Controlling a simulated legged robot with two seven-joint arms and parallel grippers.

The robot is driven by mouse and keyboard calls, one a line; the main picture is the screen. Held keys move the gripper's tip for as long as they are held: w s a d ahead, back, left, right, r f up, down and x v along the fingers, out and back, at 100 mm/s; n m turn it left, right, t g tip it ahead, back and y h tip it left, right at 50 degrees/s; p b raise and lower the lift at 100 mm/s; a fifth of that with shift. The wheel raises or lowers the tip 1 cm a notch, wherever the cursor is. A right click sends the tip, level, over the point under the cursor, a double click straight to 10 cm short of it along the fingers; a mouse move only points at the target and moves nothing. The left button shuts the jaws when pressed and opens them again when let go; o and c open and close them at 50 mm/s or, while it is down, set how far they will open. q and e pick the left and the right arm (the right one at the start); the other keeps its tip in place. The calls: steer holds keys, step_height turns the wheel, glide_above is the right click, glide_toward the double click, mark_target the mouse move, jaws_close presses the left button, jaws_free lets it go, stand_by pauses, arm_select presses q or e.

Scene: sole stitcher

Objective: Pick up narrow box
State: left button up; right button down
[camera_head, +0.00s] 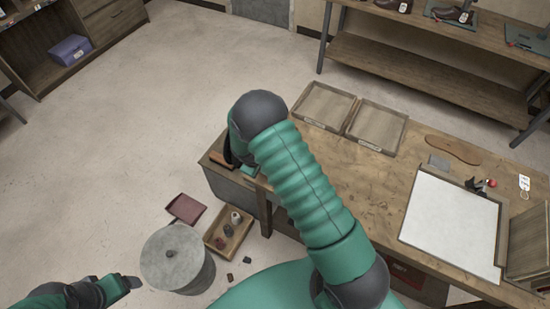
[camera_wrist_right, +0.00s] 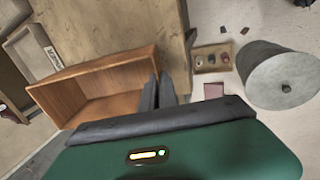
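An open orange-brown wooden box (camera_wrist_right: 85,100), likely the narrow box, lies at the left of the right wrist view, its open side showing. My right gripper (camera_wrist_right: 159,78) is at its right end, fingers close together with the box's end wall by the tips. I cannot tell whether they grip it. In the head view my right arm hides most of that spot; a small brown piece (camera_head: 220,158) shows at the table's left corner. My left gripper (camera_head: 128,284) is at the lower left, away from the table; its opening is unclear.
The worktable (camera_head: 385,200) holds two shallow trays (camera_head: 322,105) and a white board (camera_head: 450,222). On the floor stand a round grey bin (camera_head: 175,262), a small tray of items (camera_head: 217,242) and a dark red item (camera_head: 186,208).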

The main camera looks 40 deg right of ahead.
step_height(320, 180, up, 2)
steer(key=shift+a+r+p, duration=0.1)
steer(key=shift+r+p, duration=0.05)
steer(key=shift+p, duration=0.6)
steer(key=shift+d+r+p, duration=0.2)
steer(key=shift+r+p, duration=0.85)
steer(key=shift+r, duration=0.35)
steer(key=shift+r+p, duration=0.3)
steer(key=shift+r, duration=0.15)
steer(key=shift+a, duration=0.1)
steer(key=shift+f, duration=0.1)
